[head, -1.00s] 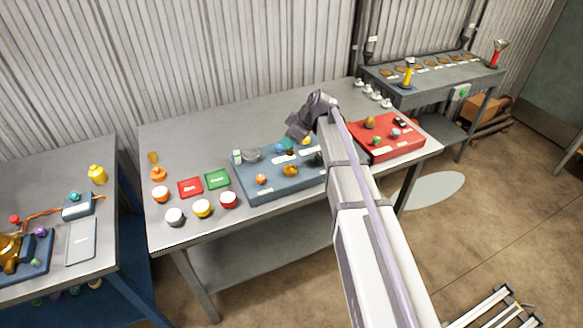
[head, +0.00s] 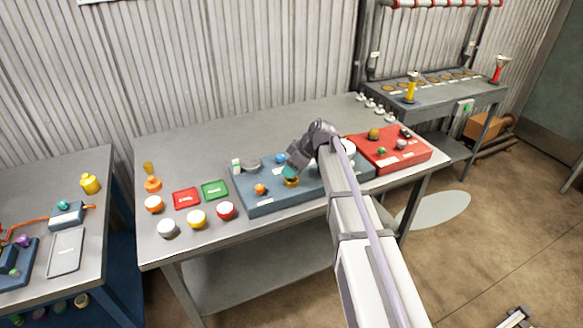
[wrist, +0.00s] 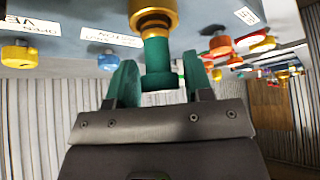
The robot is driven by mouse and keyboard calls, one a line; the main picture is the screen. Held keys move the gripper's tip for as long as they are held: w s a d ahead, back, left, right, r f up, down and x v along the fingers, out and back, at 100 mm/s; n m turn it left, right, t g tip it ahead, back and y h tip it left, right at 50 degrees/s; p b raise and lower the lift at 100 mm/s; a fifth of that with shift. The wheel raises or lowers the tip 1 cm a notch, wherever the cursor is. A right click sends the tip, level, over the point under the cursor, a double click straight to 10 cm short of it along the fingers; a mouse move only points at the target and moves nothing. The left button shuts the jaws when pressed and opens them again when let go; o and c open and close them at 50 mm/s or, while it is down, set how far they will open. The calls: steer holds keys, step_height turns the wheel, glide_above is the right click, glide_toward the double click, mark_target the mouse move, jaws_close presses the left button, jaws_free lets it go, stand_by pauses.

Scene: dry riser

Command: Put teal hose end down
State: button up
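The teal hose end (wrist: 158,60) stands between the two green-tipped fingers of my gripper (wrist: 158,85) in the wrist view. Its wider collar fills the gap and seems to touch both fingers. Its narrower part meets a brass fitting (wrist: 153,18) on the blue-grey panel. Whether it sits in the fitting or only against it cannot be told. In the head view my gripper (head: 294,164) is low over the panel (head: 262,206), with the teal hose end (head: 290,171) just above the brass fitting (head: 291,181).
A red tray (head: 410,160) with small parts lies right of the panel. Small red (head: 186,198) and green (head: 214,189) trays and several coloured caps lie to its left. The table's back (head: 225,135) is clear. An orange knob (head: 260,189) is close to the gripper.

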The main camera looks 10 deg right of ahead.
steer(key=shift+o, duration=1.1)
steer(key=shift+r, duration=0.15)
steer(key=p+v, duration=1.1)
steer(key=v, duration=0.1)
steer(key=s+a+f+m+g+h, duration=0.1)
steer(key=s+m, duration=0.4)
steer(key=s, duration=0.7)
steer(key=s+a+f+m+g+h, duration=0.1)
steer(key=s+a+m+h, duration=0.3)
steer(key=s, duration=0.8)
steer(key=shift+s+a+f+m+g+h+b, duration=0.2)
steer(key=shift+f+m+g+h+b, duration=0.15)
steer(key=shift+m+g, duration=0.65)
steer(key=shift+w, duration=0.1)
